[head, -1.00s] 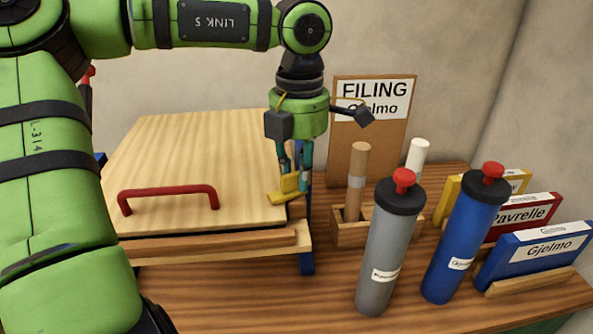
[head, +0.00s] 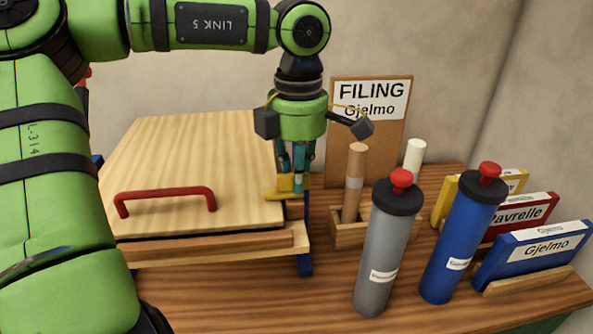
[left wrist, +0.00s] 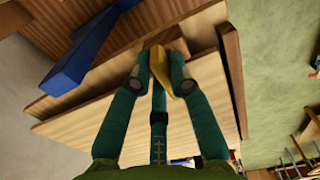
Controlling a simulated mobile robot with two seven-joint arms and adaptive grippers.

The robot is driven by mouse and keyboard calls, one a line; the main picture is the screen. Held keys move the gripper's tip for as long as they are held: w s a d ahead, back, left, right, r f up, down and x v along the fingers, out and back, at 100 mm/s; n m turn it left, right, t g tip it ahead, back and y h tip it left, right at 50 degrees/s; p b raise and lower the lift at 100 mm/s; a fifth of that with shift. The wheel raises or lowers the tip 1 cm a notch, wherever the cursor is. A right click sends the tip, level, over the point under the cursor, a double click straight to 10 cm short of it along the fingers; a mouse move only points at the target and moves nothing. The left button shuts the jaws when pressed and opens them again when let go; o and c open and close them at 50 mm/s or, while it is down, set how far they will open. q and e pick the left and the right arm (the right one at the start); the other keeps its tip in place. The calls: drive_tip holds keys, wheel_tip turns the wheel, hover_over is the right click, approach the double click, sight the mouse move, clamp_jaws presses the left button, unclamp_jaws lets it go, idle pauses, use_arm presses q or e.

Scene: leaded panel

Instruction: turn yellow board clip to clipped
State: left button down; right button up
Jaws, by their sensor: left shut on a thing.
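The yellow board clip (head: 280,193) sits at the right edge of the slanted wooden board (head: 190,165). My left gripper (head: 297,185) points down at that edge and is shut on the clip. In the left wrist view the yellow clip (left wrist: 160,68) shows between the teal fingers of the left gripper (left wrist: 158,85). The fingers hide part of the clip. In the head view its yellow arm lies over the board's edge. My right gripper is not in view.
A red handle (head: 165,195) is on the board. To the right stand a wooden holder with rolls (head: 355,185), a grey tube (head: 385,260), a blue tube (head: 462,245) and several labelled boxes (head: 530,255). A filing board (head: 380,130) stands behind.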

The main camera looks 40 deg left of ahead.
use_arm(q)
drive_tip(key=c, duration=1.1)
unclamp_jaws()
drive_tip(key=shift+c, duration=0.2)
wheel_tip(320, 180, up, 12)
drive_tip(key=shift+d+f, duration=0.1)
drive_tip(key=shift+d, duration=0.05)
